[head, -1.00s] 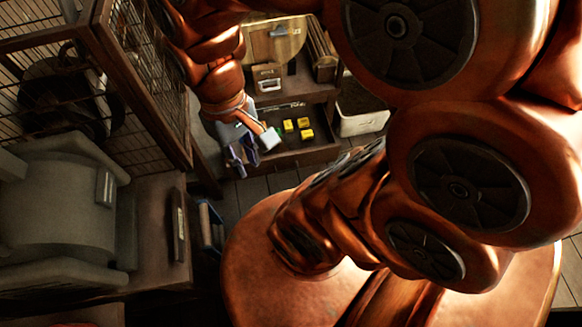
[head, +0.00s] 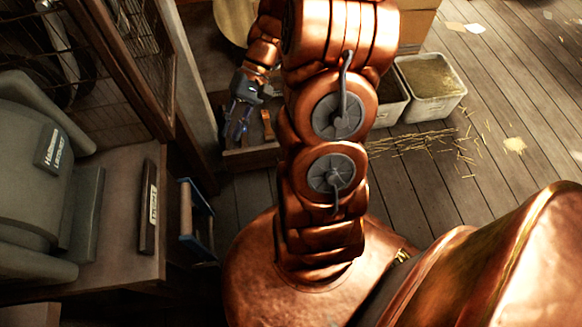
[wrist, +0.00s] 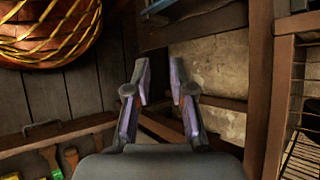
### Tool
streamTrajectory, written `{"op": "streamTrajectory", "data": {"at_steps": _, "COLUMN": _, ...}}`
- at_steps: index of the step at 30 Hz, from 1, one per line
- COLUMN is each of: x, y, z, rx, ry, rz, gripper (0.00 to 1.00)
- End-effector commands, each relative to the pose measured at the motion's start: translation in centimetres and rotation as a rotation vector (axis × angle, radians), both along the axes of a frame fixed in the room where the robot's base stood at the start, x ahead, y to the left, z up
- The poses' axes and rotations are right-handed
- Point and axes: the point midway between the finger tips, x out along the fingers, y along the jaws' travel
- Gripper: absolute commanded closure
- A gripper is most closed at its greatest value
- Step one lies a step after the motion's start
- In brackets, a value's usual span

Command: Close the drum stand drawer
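The wooden drawer (head: 252,158) of the drum stand shows in the head view, just left of my arm. Its front edge is in view and it appears pulled out. My arm hides most of its inside and the rest of the stand. My gripper (head: 238,132) is over or near the left part of the drawer; I cannot tell whether it touches it. In the wrist view my gripper (wrist: 162,82) is open, with nothing between its fingers.
Bins (head: 430,88) with straw stand right of my arm, on a plank floor. A bench with a grey machine (head: 45,190) and a wire-mesh cabinet (head: 125,60) stand left.

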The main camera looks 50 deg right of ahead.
Motion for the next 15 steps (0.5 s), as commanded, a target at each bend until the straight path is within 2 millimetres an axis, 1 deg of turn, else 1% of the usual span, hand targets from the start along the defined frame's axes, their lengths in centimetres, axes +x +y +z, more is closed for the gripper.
{"op": "streamTrajectory", "data": {"at_steps": 1, "x": 0.4, "y": -1.1, "z": -2.6, "rx": 0.034, "ry": 0.001, "rz": -0.042, "gripper": 0.77}}
{"op": "streamTrajectory", "data": {"at_steps": 5, "x": 1.5, "y": -3.7, "z": -6.6, "rx": 0.112, "ry": -0.015, "rz": -0.142, "gripper": 0.77}}
{"op": "streamTrajectory", "data": {"at_steps": 9, "x": 2.4, "y": -6.9, "z": -11.0, "rx": 0.184, "ry": -0.043, "rz": -0.257, "gripper": 0.77}}
{"op": "streamTrajectory", "data": {"at_steps": 14, "x": 2.5, "y": -10.6, "z": -16.4, "rx": 0.26, "ry": -0.076, "rz": -0.393, "gripper": 0.77}}
{"op": "streamTrajectory", "data": {"at_steps": 15, "x": 2.5, "y": -11.6, "z": -17.9, "rx": 0.278, "ry": -0.084, "rz": -0.43, "gripper": 0.77}}
